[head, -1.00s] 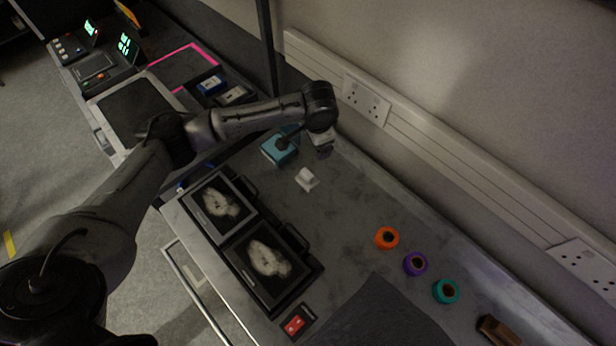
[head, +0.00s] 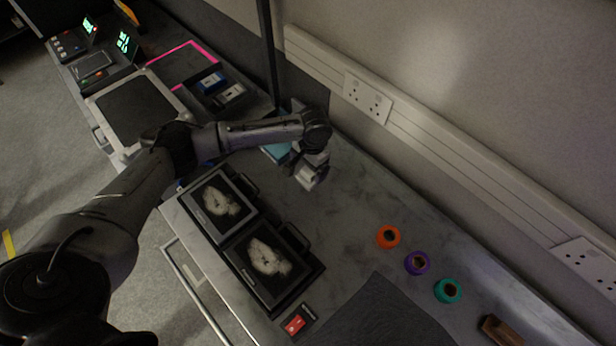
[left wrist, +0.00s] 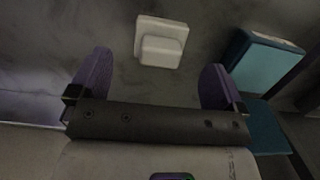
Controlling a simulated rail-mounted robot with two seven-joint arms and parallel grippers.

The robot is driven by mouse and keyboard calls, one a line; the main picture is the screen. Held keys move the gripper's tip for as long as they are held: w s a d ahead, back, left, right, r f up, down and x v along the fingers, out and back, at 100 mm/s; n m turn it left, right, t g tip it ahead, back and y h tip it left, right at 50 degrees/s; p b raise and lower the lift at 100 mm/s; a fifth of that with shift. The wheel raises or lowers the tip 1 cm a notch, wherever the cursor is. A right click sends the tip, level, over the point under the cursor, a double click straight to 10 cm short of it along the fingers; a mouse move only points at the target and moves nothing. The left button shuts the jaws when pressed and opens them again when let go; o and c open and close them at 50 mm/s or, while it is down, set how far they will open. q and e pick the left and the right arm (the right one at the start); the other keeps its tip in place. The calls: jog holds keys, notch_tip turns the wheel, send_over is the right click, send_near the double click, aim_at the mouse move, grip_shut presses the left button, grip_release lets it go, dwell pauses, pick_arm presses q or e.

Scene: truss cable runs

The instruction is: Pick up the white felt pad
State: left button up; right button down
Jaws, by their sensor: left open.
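The white felt pad (left wrist: 162,30) shows in the left wrist view as a pale rounded block with a smaller raised block on it. It lies on the grey bench, just beyond and between the fingertips of my left gripper (left wrist: 154,78). The two purple-grey fingers are spread wide, with nothing between them. In the head view the left gripper (head: 312,172) hangs low over the pad (head: 305,178) and partly hides it. My right gripper is in neither view.
A teal box (left wrist: 262,65) stands close to the right finger in the left wrist view. Two black trays with pale images (head: 268,260) lie nearer the front edge. Orange (head: 388,237), purple (head: 417,263) and teal (head: 447,291) rings lie right; bench between is clear.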

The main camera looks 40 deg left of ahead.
aim_at(308, 172)
pick_arm(q)
jog(key=shift+s+f, duration=0.2)
jog(key=shift+f, duration=2.55)
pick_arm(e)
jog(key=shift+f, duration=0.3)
pick_arm(q)
jog(key=shift+c, duration=0.4)
jog(key=c, duration=0.9)
jog(key=shift+r, duration=0.15)
jog(key=shift+c, duration=0.2)
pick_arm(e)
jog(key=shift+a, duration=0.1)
pick_arm(q)
jog(key=shift+r, duration=0.6)
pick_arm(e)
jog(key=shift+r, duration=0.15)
pick_arm(q)
notch_tip(308, 172, up, 3)
jog(key=shift+r, duration=0.1)
pick_arm(e)
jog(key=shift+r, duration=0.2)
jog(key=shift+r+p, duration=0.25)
jog(key=shift+p, duration=0.05)
pick_arm(q)
jog(key=w+d+r, duration=0.1)
jog(key=d+r, duration=0.5)
jog(key=d, duration=0.5)
jog(key=shift+d+r, duration=0.2)
jog(key=shift+d, duration=0.05)
